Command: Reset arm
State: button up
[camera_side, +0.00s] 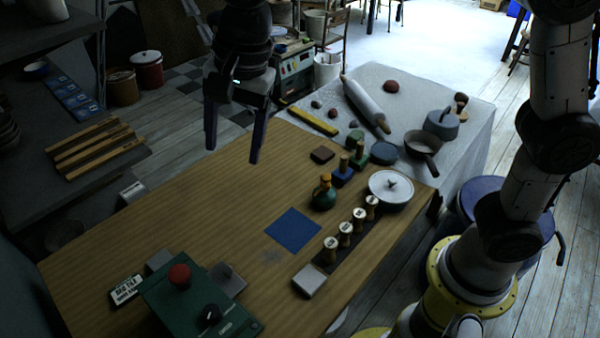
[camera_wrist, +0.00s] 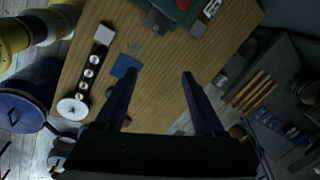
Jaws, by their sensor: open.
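My gripper (camera_side: 232,142) hangs high above the far left part of the wooden table (camera_side: 200,200), pointing down. Its two fingers are spread wide with nothing between them. In the wrist view my gripper (camera_wrist: 157,90) also shows open, with bare table top between and beyond its fingers. No object touches the fingers in either view.
The table's middle left is clear.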

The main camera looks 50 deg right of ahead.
jog(key=s+d+r+n+t, duration=0.1)
jog(key=s+d+r+t, duration=0.1)
jog(key=s+d, duration=0.55)
jog(key=s+d+r+n+t, duration=0.1)
jog(key=s+d+r, duration=0.25)
jog(key=d, duration=0.75)
jog(key=s+d+f+n+h, duration=0.1)
jog(key=s+d+f+n, duration=0.3)
jog(key=s+f+n, duration=0.5)
jog(key=shift+s+d+f+n+t, duration=0.15)
jog(key=shift+s+f+n+t, duration=0.15)
jog(key=shift+n, duration=0.3)
jog(key=shift+r, duration=0.1)
